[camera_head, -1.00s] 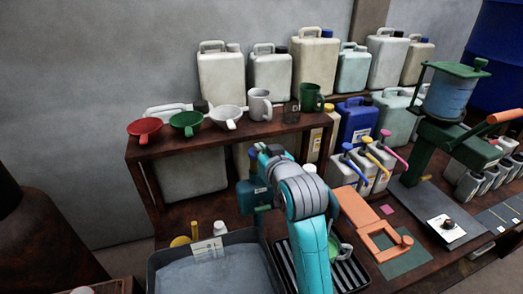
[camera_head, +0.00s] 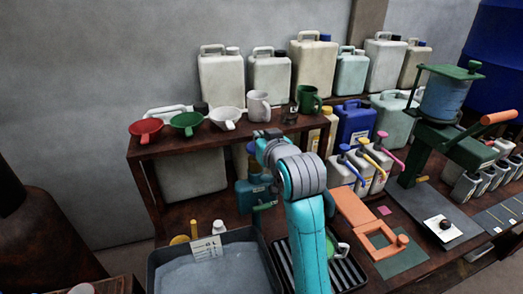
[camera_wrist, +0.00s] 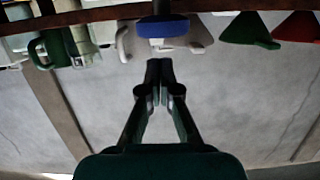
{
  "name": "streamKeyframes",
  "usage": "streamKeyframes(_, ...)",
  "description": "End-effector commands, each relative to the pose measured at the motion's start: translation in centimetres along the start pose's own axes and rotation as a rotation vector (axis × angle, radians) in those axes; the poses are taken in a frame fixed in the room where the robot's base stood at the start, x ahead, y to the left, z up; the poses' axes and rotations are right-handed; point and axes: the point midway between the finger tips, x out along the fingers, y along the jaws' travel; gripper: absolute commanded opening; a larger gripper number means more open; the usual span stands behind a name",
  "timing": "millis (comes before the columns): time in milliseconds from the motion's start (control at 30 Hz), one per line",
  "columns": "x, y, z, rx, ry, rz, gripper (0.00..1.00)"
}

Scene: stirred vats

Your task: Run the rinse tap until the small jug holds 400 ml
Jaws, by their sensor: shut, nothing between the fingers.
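My gripper (camera_wrist: 160,85) is shut and empty in the wrist view, its fingertips together. A blue oval piece on a dark stem (camera_wrist: 162,28) shows just beyond the fingertips, with a gap between; I cannot tell whether it is the rinse tap's handle. In the head view my arm hides the fingers. A small green and white vessel (camera_head: 340,250), possibly the small jug, stands on the black slatted rack (camera_head: 352,275), partly behind my arm. Its water level cannot be read. No running water is visible.
The wooden shelf holds a red funnel (camera_head: 146,130), a green funnel (camera_head: 186,122), a white funnel (camera_head: 225,117), a white jug (camera_head: 258,106) and a green jug (camera_head: 309,99). A grey basin (camera_head: 156,266) stands left of my arm. An orange frame (camera_head: 355,212) lies to its right.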

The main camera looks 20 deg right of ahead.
Motion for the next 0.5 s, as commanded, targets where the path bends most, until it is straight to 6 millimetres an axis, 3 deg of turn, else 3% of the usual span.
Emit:
streamKeyframes(300,-6.0,0.0,-0.1,0.000,0.005,0.000,0.00)
streamKeyframes(500,-8.9,0.0,-0.1,0.000,0.005,0.000,0.00)
